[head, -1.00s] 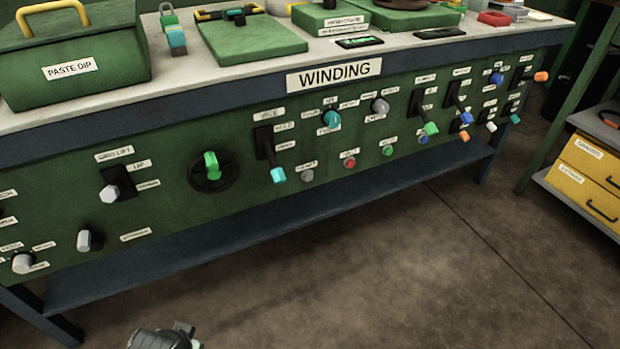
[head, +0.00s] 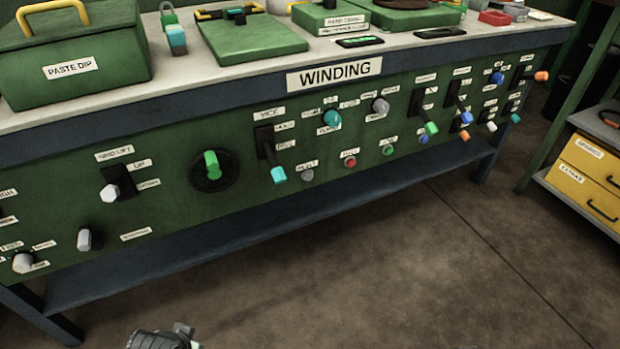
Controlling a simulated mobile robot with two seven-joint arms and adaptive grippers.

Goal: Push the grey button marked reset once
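A small round grey button (head: 307,175) sits low on the green front panel, below the WINDING sign. The small label above it is too blurred to read with certainty, so I cannot confirm the word reset. A red button (head: 350,162) and a green button (head: 388,151) lie to its right in the same row. My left gripper (head: 184,333) shows only in part at the bottom edge, well below and left of the grey button and apart from the panel. Its fingers cannot be made out clearly. My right gripper is not seen.
A cyan-handled lever (head: 278,174) stands out just left of the grey button. A green-handled dial (head: 211,165) and several knobs and levers cover the panel. The bench top (head: 330,55) carries green boxes. Yellow drawers (head: 588,168) stand at right. The floor in front is clear.

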